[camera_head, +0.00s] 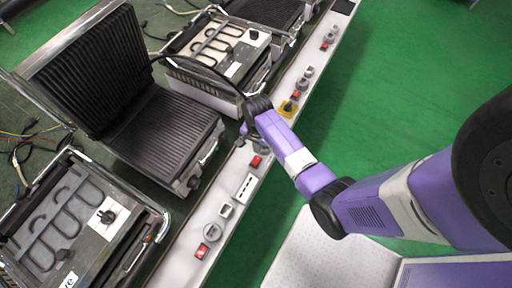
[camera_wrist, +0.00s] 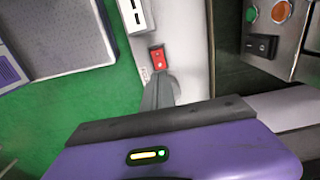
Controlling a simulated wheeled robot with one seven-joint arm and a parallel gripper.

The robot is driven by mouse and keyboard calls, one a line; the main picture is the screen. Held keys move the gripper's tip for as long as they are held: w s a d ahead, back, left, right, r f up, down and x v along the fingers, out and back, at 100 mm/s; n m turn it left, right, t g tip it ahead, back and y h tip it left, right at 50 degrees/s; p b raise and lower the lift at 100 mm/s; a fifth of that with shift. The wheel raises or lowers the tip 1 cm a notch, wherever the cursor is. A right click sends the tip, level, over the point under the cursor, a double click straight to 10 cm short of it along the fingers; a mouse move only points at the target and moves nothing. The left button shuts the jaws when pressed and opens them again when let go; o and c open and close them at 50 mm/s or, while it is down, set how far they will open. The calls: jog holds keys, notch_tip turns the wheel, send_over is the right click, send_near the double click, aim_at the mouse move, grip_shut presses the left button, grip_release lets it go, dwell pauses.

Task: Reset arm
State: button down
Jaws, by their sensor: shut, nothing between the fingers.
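My gripper (camera_wrist: 160,90) shows in the wrist view as grey fingers pressed together, with nothing between them. The fingertips appear just beside a red rocker switch (camera_wrist: 158,58) on the white control strip; whether they touch it I cannot tell. In the head view my purple arm reaches in from the right, and its wrist is over the white strip (camera_head: 228,185) beside the open contact grill (camera_head: 160,130). The fingers are mostly hidden there by the wrist. The red switch (camera_head: 255,161) also shows in the head view, below the wrist.
A heating-element unit (camera_head: 85,235) stands at the lower left, and another (camera_head: 220,50) behind the grill. The strip carries a white socket block (camera_head: 243,187) and several knobs and switches. A grill panel with buttons (camera_wrist: 282,12) is close on the wrist view's right. Green floor (camera_head: 390,90) is clear.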

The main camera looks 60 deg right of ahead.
dwell(0.5)
jog(key=w+d+r+n+t+h, duration=0.2)
jog(key=w+d+r+n+t, duration=0.15)
jog(key=w, duration=0.45)
jog(key=a+r+n+t+h+b, duration=0.1)
jog(key=a+r+n+t+h, duration=0.1)
jog(key=a+r+n+t, duration=0.45)
jog(key=s+a+r+n+t+y+b, duration=0.1)
jog(key=s+a+r+n, duration=0.1)
jog(key=s+a+r, duration=0.3)
jog(key=s+a+r+n+t+y+b, duration=0.1)
jog(key=s+a+r+n+t, duration=0.1)
jog(key=s+a+r, duration=0.3)
jog(key=s+a+r+n+t+y+b, duration=0.1)
jog(key=s+a+r+n+y+b, duration=0.1)
jog(key=s+a+r, duration=0.3)
jog(key=s+r, duration=0.2)
jog(key=s, duration=0.4)
jog(key=s+r+n, duration=0.1)
jog(key=s+r, duration=0.1)
jog(key=s, duration=0.3)
jog(key=shift+s+a+r+n+t, duration=0.3)
jog(key=shift+s+a+t, duration=0.05)
jog(key=shift+a+t, duration=0.05)
